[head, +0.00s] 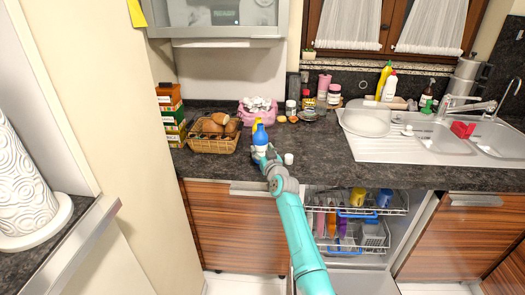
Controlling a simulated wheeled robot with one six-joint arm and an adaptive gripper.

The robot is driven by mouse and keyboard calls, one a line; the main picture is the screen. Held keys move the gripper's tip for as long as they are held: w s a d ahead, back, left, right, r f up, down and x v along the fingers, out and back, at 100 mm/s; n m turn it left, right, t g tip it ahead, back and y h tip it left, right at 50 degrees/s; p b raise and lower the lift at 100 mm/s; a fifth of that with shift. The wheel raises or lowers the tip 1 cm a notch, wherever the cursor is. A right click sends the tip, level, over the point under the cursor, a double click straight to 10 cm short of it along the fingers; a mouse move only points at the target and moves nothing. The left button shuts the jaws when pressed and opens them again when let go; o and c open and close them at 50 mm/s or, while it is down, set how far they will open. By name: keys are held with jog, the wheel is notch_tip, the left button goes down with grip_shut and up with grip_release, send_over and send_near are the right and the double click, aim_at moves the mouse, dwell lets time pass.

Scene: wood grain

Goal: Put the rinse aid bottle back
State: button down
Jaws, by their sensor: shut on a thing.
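The rinse aid bottle appears to be the blue bottle (260,136) with a yellow top, upright at the front part of the dark countertop (325,150). My gripper (264,153) is at its lower part, shut on it. The fingers are small and partly hidden by my own wrist, and the bottle's base is hidden too. I cannot tell whether the bottle touches the counter.
A small white object (289,159) stands just right of my gripper. A bread basket (213,137) is to the left, a pink bag (257,109) behind. The sink (440,137) is at right. Below, an open dishwasher (355,222) has its racks out.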

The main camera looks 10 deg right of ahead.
jog(key=shift+c, duration=1.5)
grip_release()
jog(key=shift+f, duration=0.1)
jog(key=s+d, duration=0.1)
jog(key=s, duration=1.1)
